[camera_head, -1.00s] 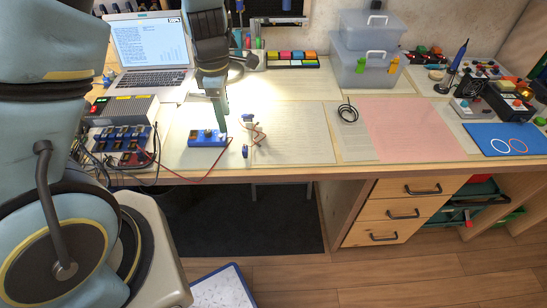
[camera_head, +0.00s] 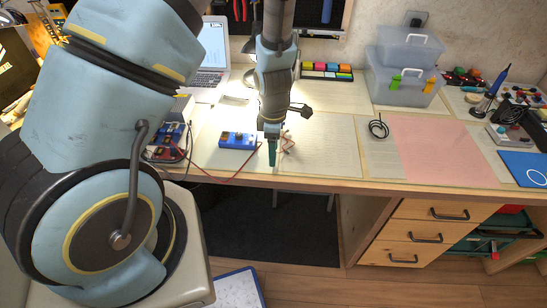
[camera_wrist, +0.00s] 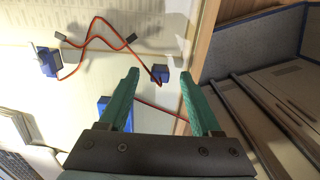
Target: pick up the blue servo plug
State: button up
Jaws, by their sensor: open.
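My gripper (camera_wrist: 159,80) is open, with green fingers pointing down. In the head view my gripper (camera_head: 272,160) is near the table's front edge and hides the plug. A second small blue block (camera_wrist: 47,62) lies at the left of the wrist view, by the wire's other side.
A larger blue box (camera_head: 238,140) with a red lead lies just left of my gripper; part of it shows in the wrist view (camera_wrist: 103,104). The table's wooden front edge (camera_wrist: 197,60) is close by.

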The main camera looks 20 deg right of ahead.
jog(key=shift+f, duration=0.5)
grip_shut()
